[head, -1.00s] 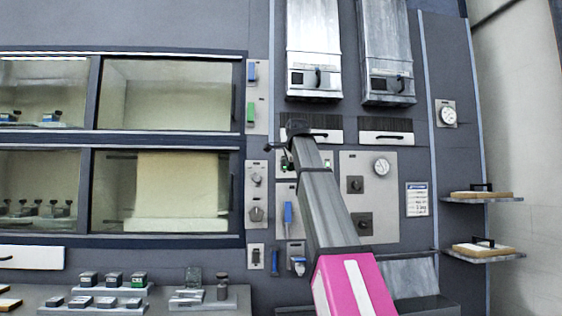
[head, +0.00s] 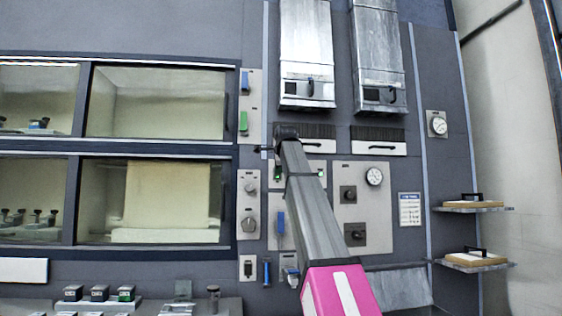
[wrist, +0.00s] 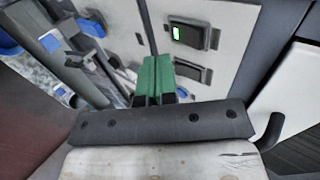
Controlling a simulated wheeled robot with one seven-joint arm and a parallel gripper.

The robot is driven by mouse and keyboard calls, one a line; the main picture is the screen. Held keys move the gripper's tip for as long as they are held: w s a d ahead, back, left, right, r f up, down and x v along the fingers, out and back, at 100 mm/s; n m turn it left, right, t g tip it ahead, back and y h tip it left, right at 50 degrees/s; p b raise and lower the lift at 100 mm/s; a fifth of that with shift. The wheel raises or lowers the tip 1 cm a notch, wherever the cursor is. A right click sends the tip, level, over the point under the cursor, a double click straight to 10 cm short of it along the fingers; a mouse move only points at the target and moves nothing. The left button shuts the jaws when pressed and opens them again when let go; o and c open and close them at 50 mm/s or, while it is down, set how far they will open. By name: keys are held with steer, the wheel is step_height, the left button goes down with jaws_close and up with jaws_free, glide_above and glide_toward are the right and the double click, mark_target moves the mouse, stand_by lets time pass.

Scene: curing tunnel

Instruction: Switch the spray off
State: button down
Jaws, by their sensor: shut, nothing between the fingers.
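In the wrist view a switch with a lit green window (wrist: 187,35) sits on a pale panel. A second dark switch (wrist: 190,71), with no light showing, sits below it. I cannot read any label, so I cannot tell which one is for the spray. My gripper (wrist: 153,72) shows green fingers, shut together with nothing between them, in front of this panel and apparently apart from the lit switch. In the head view small green lights show on a panel (head: 314,170) beside my arm, which partly covers that panel and hides the fingers.
A knob panel with a gauge (head: 373,176) is right of my arm. Two shelves (head: 476,262) jut out at right. Windowed chambers (head: 155,102) fill the left.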

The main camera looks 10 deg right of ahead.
steer(key=shift+w, duration=2.2)
